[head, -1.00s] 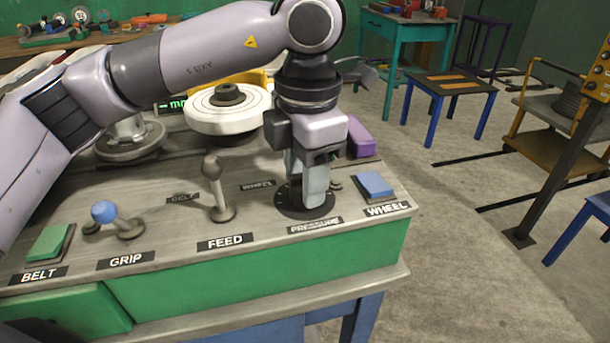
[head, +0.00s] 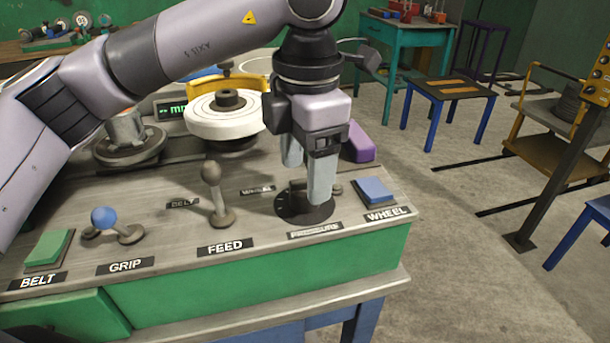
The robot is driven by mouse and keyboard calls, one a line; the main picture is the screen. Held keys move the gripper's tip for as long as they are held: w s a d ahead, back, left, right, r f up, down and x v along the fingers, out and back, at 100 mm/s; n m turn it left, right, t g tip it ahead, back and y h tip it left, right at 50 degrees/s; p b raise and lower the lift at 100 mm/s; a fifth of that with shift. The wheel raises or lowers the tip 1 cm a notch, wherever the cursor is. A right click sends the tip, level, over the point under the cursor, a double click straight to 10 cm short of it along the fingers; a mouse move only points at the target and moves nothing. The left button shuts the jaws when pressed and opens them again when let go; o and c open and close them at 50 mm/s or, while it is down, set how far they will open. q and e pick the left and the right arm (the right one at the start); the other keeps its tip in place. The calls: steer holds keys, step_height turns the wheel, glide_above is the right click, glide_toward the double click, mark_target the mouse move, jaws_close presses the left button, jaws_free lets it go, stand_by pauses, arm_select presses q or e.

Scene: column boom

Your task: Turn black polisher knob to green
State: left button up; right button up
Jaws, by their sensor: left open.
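A round black dial (head: 296,211) lies on the machine's top behind the PRESSURE label (head: 315,230). My left gripper (head: 307,184) comes down over this dial from above. Its two grey fingers are apart, one nearer the camera and to the right. They hide much of the dial's middle, so the knob's pointer and any green mark cannot be made out. I cannot tell whether the fingers touch the dial. My right gripper is not in view.
The FEED lever (head: 215,190) and blue-knobbed GRIP lever (head: 105,220) stand left of the dial. A blue WHEEL button (head: 376,189) is close on its right. A green BELT button (head: 48,247) is far left. A white polishing wheel (head: 215,124) stands behind.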

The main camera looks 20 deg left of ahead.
mark_target(306, 182)
arm_select(q)
steer(key=shift+s+d+r, duration=0.1)
steer(key=shift+r, duration=2.2)
